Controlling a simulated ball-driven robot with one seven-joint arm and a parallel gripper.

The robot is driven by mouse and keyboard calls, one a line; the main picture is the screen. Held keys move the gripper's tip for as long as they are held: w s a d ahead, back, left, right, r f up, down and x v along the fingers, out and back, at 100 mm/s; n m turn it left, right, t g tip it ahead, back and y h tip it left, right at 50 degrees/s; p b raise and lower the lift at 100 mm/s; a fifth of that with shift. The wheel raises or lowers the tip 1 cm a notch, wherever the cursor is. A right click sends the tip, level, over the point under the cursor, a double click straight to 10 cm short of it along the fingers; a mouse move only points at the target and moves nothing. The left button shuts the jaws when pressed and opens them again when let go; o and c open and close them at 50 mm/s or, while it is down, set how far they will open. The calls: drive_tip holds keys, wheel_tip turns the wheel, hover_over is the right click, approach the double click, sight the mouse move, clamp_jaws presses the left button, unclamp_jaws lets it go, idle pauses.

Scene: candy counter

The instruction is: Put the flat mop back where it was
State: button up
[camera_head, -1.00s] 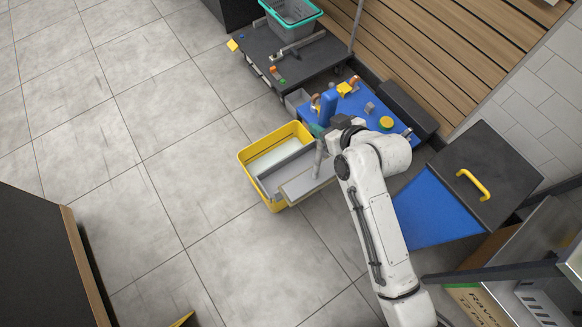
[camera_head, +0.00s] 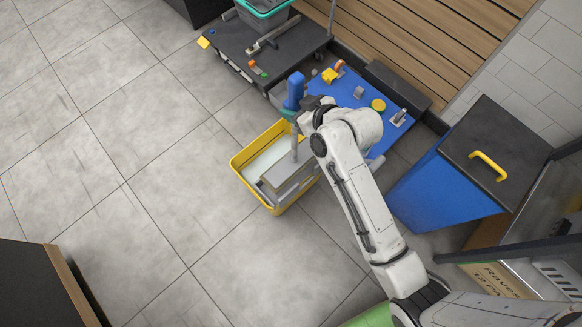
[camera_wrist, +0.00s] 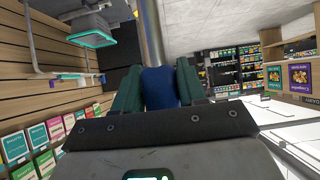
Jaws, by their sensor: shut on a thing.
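My gripper (camera_head: 289,113) is shut on the blue grip of the flat mop (camera_head: 295,92). In the wrist view my green fingers (camera_wrist: 160,100) close on both sides of the blue grip (camera_wrist: 160,85). The mop's grey pole hangs down from my gripper to a flat, pale grey head (camera_head: 288,168). The head lies over the right part of the yellow bucket (camera_head: 240,166), within its outline as seen from above. I cannot tell whether it hangs above the bucket or rests in it. Part of the bucket's right side is hidden by my arm.
A blue-topped cart (camera_head: 345,97) with small items stands right behind the bucket. A dark cart (camera_head: 225,40) with a teal-rimmed tub (camera_head: 265,12) is farther back. A blue bin with a dark lid (camera_head: 490,140) stands at right. The floor left of the bucket is clear.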

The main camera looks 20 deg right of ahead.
sight(295, 131)
wheel_tip(295, 131, down, 11)
drive_tip(key=shift+w+r+b, duration=0.1)
drive_tip(key=shift+r+b, duration=0.05)
drive_tip(key=shift+b, duration=0.45)
drive_tip(key=o, duration=1.1)
drive_tip(key=shift+f, duration=0.2)
drive_tip(key=shift+c, duration=0.2)
drive_tip(key=shift+r, duration=0.15)
drive_tip(key=shift+r, duration=0.1)
drive_tip(key=v, duration=1.2)
drive_tip(key=shift+p, duration=0.45)
